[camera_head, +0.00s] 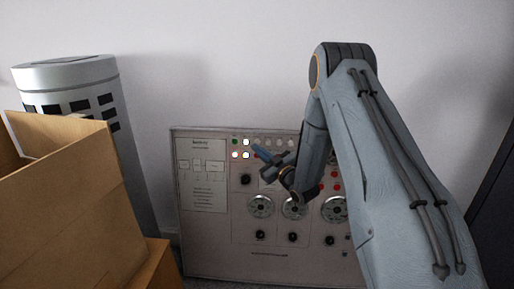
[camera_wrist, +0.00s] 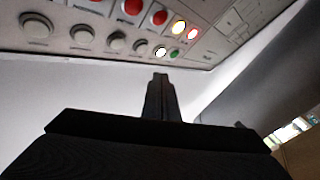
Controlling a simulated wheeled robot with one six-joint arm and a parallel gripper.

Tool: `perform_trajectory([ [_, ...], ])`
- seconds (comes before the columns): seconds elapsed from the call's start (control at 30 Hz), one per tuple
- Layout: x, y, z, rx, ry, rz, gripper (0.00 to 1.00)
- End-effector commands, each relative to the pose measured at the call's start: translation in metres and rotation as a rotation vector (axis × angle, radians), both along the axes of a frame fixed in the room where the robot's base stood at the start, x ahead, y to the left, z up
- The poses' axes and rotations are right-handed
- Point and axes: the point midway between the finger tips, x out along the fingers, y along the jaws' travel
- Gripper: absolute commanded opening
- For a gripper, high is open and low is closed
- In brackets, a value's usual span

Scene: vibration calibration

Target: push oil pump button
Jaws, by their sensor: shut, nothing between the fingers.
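The control panel (camera_head: 205,235) stands upright against the wall, with small round buttons along its top. In the head view a green button (camera_head: 235,141) and a lit white button (camera_head: 246,141) are at the top left, above a lit yellow button (camera_head: 246,155). My gripper (camera_head: 257,150) is shut and empty, its tip by these buttons, hiding some of the panel. In the wrist view the shut fingers (camera_wrist: 160,78) point toward the lit white button (camera_wrist: 160,52), beside the green button (camera_wrist: 175,55). Contact cannot be told. Labels are unreadable, so I cannot tell which button is the oil pump's.
Grey buttons (camera_wrist: 116,41) and red buttons (camera_wrist: 132,6) line the panel near my fingers. Dials (camera_head: 261,206) and black knobs (camera_head: 260,235) sit lower. A cardboard box (camera_head: 75,205) and a grey cylinder (camera_head: 65,75) stand at the left.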

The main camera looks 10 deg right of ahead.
Motion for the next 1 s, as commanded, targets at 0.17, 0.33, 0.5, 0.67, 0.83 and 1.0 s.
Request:
perform_trajectory([
  [0.17,0.021,-0.006,-0.006,0.0,-0.002,-0.001,0.0],
  [0.33,0.031,-0.01,-0.008,-0.001,0.0,0.0,0.0],
  [0.5,0.035,-0.011,-0.007,-0.001,-0.001,0.0,0.0],
  [0.67,0.035,-0.011,-0.007,0.0,0.0,0.0,0.0],
  [0.83,0.035,-0.011,-0.007,0.0,0.0,0.0,0.0],
  [1.0,0.035,-0.011,-0.007,0.0,0.0,0.0,0.0],
])
